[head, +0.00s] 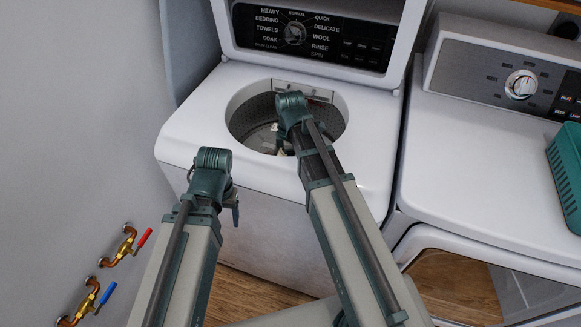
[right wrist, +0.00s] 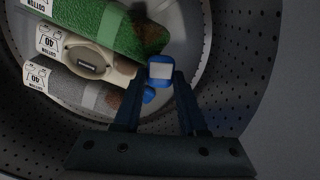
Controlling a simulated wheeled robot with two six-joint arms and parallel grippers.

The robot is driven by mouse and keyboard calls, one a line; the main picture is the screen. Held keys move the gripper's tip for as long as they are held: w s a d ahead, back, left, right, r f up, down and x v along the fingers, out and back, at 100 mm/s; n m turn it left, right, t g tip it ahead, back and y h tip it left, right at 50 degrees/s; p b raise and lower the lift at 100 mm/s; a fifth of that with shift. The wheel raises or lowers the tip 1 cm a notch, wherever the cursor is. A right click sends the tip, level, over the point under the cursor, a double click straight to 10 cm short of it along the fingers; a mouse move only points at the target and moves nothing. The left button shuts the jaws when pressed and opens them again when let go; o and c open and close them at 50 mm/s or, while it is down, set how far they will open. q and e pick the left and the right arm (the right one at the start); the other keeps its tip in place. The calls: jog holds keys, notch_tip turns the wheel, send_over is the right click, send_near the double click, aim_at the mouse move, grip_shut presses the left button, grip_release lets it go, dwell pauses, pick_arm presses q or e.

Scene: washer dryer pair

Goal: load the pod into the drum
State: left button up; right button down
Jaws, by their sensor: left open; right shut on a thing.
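The washer (head: 185,140) stands with its lid up, and its round drum (head: 250,112) is open at the top. My right arm reaches over the opening, and its gripper is mostly hidden behind the arm in the head view. In the right wrist view my right gripper (right wrist: 159,80) is shut on a small blue and white pod (right wrist: 160,71). The pod is inside the drum, in front of the laundry; I cannot tell whether it touches it. My left gripper (head: 234,207) is open and empty in front of the washer's front left edge.
Green (right wrist: 105,25), beige (right wrist: 90,60) and grey (right wrist: 75,90) laundry with cotton labels lies in the drum. A dryer (head: 490,170) stands at the right with a teal basket (head: 567,170) on it. Red and blue valves (head: 125,247) stick out from the left wall.

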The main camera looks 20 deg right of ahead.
jog(key=shift+f, duration=0.15)
jog(key=shift+f, duration=0.1)
jog(key=shift+f+b, duration=0.35)
jog(key=shift+f, duration=0.05)
jog(key=shift+c, duration=2.3)
grip_release()
notch_tip(320, 180, up, 13)
jog(key=p, duration=1.3)
